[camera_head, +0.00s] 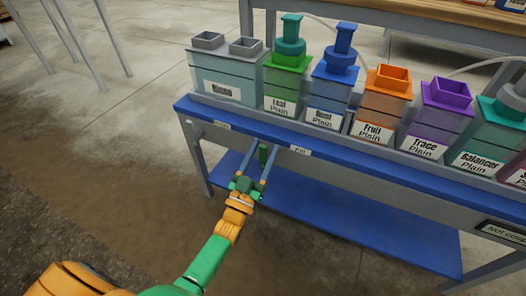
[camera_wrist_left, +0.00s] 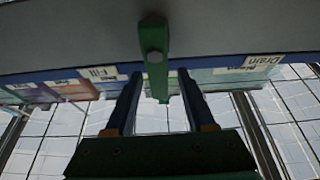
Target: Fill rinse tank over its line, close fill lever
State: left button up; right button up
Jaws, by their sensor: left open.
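The grey rinse tank (camera_head: 222,74) stands at the left end of the blue bench, with two square openings on top and a blurred white label. A line crosses its wall; I cannot tell the liquid level. A green lever (camera_head: 264,154) sits under the bench's front edge; it also shows in the left wrist view (camera_wrist_left: 154,45), between the "Fill" label (camera_wrist_left: 100,73) and the "Drain" label (camera_wrist_left: 263,62). My left gripper (camera_head: 258,162) is open, its two fingers on either side of the lever, with gaps visible in the left wrist view (camera_wrist_left: 160,78). My right gripper is out of view.
Several labelled tanks stand right of the rinse tank, including a green one (camera_head: 285,88), a blue one (camera_head: 328,98) and an orange one (camera_head: 383,104). A blue lower shelf (camera_head: 360,225) lies below the bench.

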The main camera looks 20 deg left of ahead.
pick_arm(q)
jog(key=shift+s, duration=0.2)
jog(key=v, duration=0.6)
jog(key=shift+s+f+p, duration=0.2)
jog(key=shift+s+p, duration=0.1)
jog(key=shift+p, duration=0.15)
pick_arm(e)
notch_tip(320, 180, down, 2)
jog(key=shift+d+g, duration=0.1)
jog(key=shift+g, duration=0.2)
pick_arm(q)
jog(key=shift+f, duration=0.1)
